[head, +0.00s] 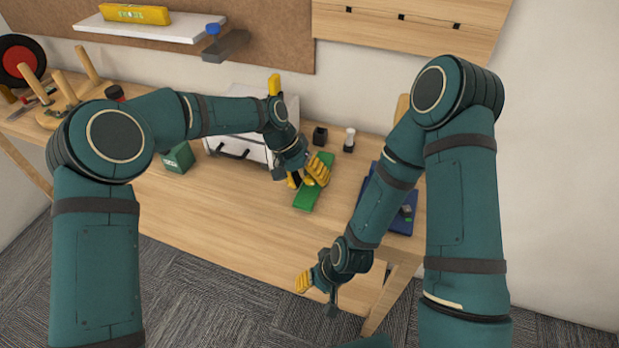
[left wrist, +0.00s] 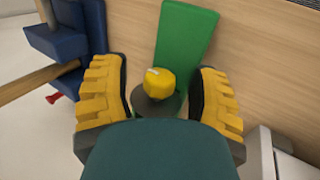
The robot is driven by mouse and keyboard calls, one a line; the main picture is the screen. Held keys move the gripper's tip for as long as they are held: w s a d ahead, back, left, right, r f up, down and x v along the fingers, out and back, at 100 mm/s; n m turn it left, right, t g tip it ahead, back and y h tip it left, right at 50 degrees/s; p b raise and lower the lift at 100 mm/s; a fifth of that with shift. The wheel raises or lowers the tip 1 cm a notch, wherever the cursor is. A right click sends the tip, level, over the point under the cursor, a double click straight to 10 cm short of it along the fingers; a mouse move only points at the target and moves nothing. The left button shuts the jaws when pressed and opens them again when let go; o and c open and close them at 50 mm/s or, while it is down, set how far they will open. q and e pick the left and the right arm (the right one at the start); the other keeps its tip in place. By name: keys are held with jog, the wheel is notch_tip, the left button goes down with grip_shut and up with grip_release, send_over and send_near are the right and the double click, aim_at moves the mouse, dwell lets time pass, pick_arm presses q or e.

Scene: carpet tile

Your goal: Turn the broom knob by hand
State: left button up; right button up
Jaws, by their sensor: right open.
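A yellow knob (left wrist: 155,83) with a white mark on top sits on a dark round base (left wrist: 150,103) at the near end of a green board (left wrist: 186,38) in the left wrist view. The green board (head: 306,199) lies on the workbench in the head view, where the knob is hidden by my left gripper. My left gripper (head: 308,174) is over the board; in the left wrist view its yellow fingers (left wrist: 160,92) are spread either side of the knob, with gaps showing. My right gripper (head: 304,282) is open and empty, low in front of the bench. No broom shows.
A white cabinet (head: 243,145) stands behind left of the board, a green box (head: 178,158) farther left. A blue tray (head: 400,222) lies to the right, partly behind my right arm. A black holder (head: 320,136) and white bottle (head: 349,140) stand behind. The front left bench is clear.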

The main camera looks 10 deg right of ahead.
pick_arm(q)
jog(key=shift+w+r, duration=0.1)
jog(key=shift+w, duration=0.05)
jog(key=shift+r, duration=0.25)
jog(key=v, duration=1.1)
jog(key=shift+a, duration=0.25)
